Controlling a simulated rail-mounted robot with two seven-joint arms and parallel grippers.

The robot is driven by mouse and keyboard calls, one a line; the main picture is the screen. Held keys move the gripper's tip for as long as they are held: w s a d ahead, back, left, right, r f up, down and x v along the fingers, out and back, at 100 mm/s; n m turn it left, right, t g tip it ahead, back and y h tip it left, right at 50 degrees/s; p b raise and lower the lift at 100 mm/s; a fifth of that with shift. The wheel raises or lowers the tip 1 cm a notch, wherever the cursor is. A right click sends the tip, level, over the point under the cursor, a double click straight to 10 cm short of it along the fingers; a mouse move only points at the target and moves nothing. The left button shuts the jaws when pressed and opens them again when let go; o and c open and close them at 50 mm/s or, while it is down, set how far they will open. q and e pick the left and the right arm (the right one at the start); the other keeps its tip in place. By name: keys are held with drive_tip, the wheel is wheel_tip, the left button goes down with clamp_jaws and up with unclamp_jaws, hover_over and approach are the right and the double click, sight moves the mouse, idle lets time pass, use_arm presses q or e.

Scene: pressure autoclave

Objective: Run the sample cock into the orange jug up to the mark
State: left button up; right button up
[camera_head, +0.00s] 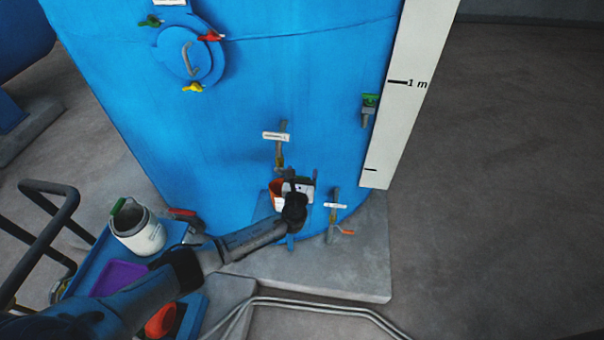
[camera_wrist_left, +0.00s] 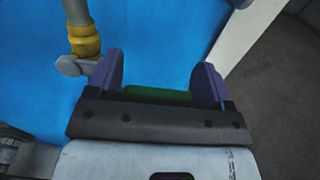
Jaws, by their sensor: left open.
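The blue vessel (camera_head: 235,120) carries a labelled pipe cock (camera_head: 280,152) low on its front. The orange jug (camera_head: 276,194) is under this cock, at the vessel's foot, partly hidden by my left gripper. Its mark and contents cannot be made out. My left gripper (camera_head: 299,186) is in front of the cock and beside the jug. In the left wrist view its purple fingers (camera_wrist_left: 160,84) are apart, with a green piece (camera_wrist_left: 158,96) showing between them. A pipe with a yellow collar (camera_wrist_left: 85,42) and grey end stands just left of the fingers. My right gripper is not in view.
A second cock (camera_head: 334,213) with an orange handle is right of my gripper. A green-handled valve (camera_head: 369,105) sits beside the white scale board (camera_head: 402,95). A blue cart (camera_head: 88,268) at left bears a white container (camera_head: 140,232) and a purple tray (camera_head: 118,276). The right floor is clear.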

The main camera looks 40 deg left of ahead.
use_arm(q)
drive_tip(key=shift+w+a, duration=0.1)
drive_tip(key=shift+w, duration=0.05)
drive_tip(key=c, duration=1)
wheel_tip(320, 180, down, 2)
drive_tip(key=m, duration=0.3)
drive_tip(key=shift+f+p, duration=0.15)
drive_tip(key=shift+p, duration=0.25)
drive_tip(key=o, duration=1)
